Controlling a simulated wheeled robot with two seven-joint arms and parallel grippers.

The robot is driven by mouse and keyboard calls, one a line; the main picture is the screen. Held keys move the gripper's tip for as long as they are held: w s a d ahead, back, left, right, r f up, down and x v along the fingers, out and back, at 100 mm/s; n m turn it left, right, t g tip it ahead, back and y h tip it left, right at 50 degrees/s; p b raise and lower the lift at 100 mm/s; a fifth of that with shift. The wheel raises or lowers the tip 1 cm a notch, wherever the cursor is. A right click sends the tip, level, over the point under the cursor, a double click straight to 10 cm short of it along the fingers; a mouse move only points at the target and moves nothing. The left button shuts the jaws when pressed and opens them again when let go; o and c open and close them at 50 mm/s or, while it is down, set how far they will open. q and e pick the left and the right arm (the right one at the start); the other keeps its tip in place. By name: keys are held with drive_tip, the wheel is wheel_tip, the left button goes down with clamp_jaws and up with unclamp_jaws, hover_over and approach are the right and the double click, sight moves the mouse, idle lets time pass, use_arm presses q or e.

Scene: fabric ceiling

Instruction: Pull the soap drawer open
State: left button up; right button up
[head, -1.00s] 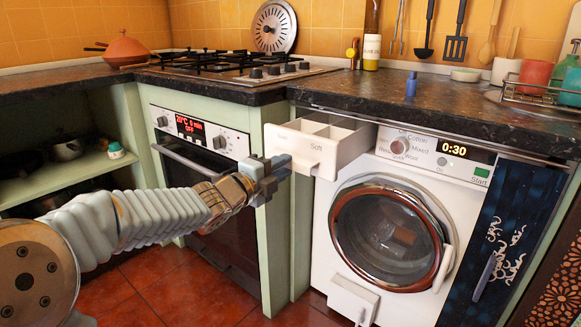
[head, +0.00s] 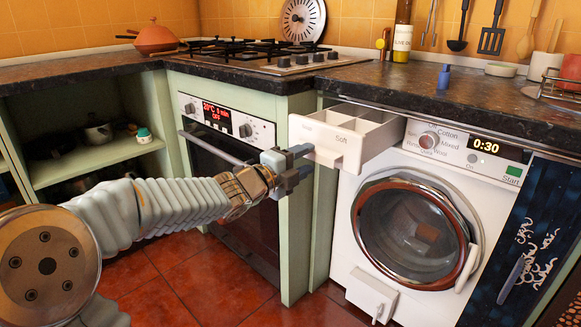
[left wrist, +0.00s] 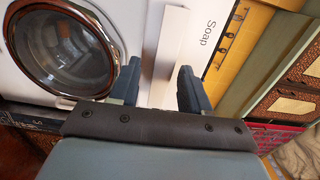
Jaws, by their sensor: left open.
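The soap drawer (head: 367,143) is a white drawer at the washing machine's top left, pulled well out, with its divided compartments showing from above. Its front has a small white handle (head: 325,157). My left gripper (head: 306,161) is at the front of the drawer, by the handle. In the left wrist view my left gripper (left wrist: 160,78) has its two dark fingers apart, with a white part of the drawer front between them. The word "Soap" shows on the white face (left wrist: 209,38) beside them. I cannot tell whether the fingers touch the handle. My right gripper is not in view.
The washing machine (head: 345,255) has its round door (head: 412,235) shut, below the drawer. The dark counter (head: 440,95) runs above. The oven (head: 225,195) and a green cabinet post (head: 296,240) stand left of the drawer. The red tiled floor (head: 165,275) is clear.

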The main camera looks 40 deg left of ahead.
use_arm(q)
drive_tip(key=s+a+p, duration=0.1)
drive_tip(key=s, duration=1.2)
drive_tip(key=shift+s+p, duration=0.2)
drive_tip(key=shift+p, duration=0.15)
drive_tip(key=shift+w, duration=0.1)
drive_tip(key=w+d+f+n+g+h+p, duration=0.15)
drive_tip(key=w+d+f+n+g, duration=0.35)
drive_tip(key=f, duration=0.7)
drive_tip(key=w+d+f+n+g+p, duration=0.2)
drive_tip(key=w+d+f+n, duration=0.45)
drive_tip(key=f, duration=0.55)
drive_tip(key=s+d+f+n+g+p, duration=0.1)
drive_tip(key=s+d+f+n+g, duration=0.3)
drive_tip(key=s+d+f, duration=0.4)
drive_tip(key=s+d+f+n+g+h, duration=0.1)
drive_tip(key=s+d+f+n+g, duration=0.4)
drive_tip(key=f, duration=1)
drive_tip(key=s+d+g, duration=0.1)
drive_tip(key=s+d, duration=0.2)
drive_tip(key=d, duration=0.1)
drive_tip(key=shift+s+d+p, duration=0.35)
drive_tip(key=shift+s+p, duration=0.05)
